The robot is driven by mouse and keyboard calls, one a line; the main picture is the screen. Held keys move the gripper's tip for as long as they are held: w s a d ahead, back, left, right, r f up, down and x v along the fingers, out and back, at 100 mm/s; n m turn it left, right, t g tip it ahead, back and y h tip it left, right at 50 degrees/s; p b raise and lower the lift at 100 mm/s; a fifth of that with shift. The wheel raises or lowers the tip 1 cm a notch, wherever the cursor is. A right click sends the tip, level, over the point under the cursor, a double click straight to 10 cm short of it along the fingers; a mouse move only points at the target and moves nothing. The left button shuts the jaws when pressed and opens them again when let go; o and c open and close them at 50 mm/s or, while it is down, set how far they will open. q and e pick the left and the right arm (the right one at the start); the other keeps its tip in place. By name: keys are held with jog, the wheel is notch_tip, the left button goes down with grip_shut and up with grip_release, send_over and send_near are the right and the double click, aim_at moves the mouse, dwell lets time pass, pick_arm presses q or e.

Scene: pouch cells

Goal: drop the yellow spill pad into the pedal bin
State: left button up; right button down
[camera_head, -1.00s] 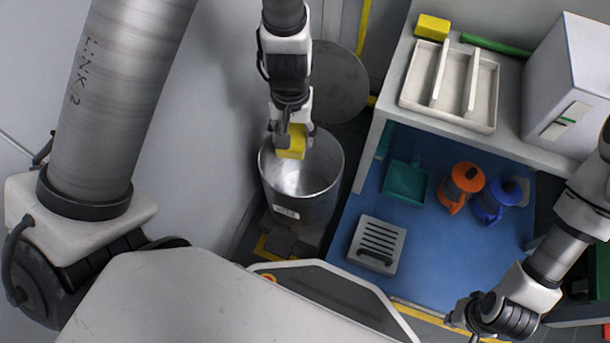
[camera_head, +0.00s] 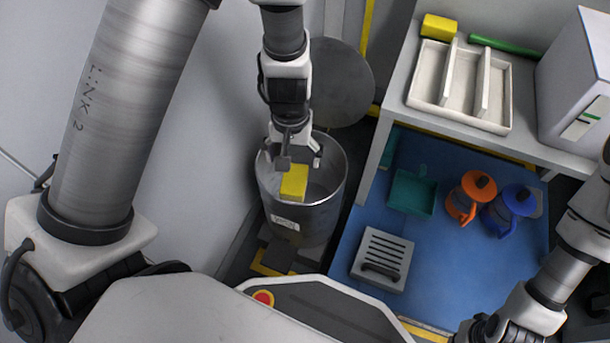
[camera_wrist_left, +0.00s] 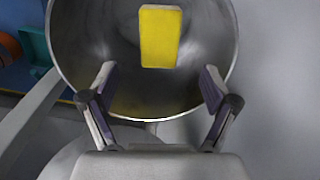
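The yellow spill pad (camera_head: 294,184) is at the mouth of the pedal bin (camera_head: 300,214), free of my fingers; whether it is falling or resting I cannot tell. In the left wrist view the pad (camera_wrist_left: 160,36) appears inside the round steel bin (camera_wrist_left: 80,62), beyond the fingertips. My left gripper (camera_head: 299,158) is above the bin, and its fingers (camera_wrist_left: 157,88) are spread wide with nothing between them. The bin's round lid (camera_head: 342,85) stands open behind it. My right gripper (camera_head: 478,332) is at the bottom right, its fingertips cut off by the frame edge.
A blue mat (camera_head: 420,262) bears a slotted grey block (camera_head: 382,258), a teal dustpan (camera_head: 412,192), and orange (camera_head: 468,196) and blue (camera_head: 510,210) jugs.

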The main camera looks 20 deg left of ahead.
pick_arm(q)
notch_tip(320, 180, up, 12)
dwell(0.6)
dwell(0.4)
